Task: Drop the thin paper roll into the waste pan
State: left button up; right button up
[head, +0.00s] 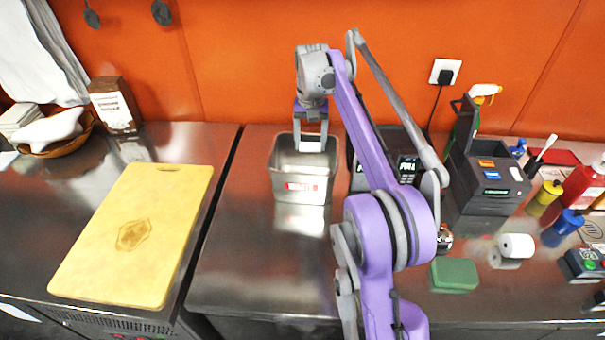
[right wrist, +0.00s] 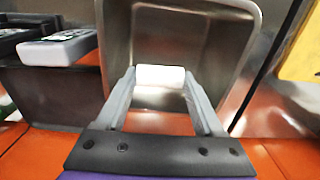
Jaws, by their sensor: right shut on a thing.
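The waste pan (head: 303,187) is a grey metal bin with a red label, standing on the steel counter near the back wall. My right gripper (head: 310,146) points down over the pan's opening. In the right wrist view, the gripper (right wrist: 160,80) is shut on a thin white paper roll (right wrist: 160,75), held crosswise between its fingertips. The pan's inner wall (right wrist: 185,40) shows behind the roll in that view. My left gripper is not in view.
A yellow cutting board (head: 135,235) lies on the left counter. A dark printer (head: 487,180), a thicker white paper roll (head: 515,246), a green sponge (head: 454,273) and several bottles crowd the right side. Bare counter (head: 255,270) lies in front of the pan.

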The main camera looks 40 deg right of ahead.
jog(key=o, duration=1.3)
jog(key=shift+r, duration=0.15)
notch_tip(320, 180, up, 11)
jog(key=p, duration=0.3)
jog(key=shift+f, duration=0.2)
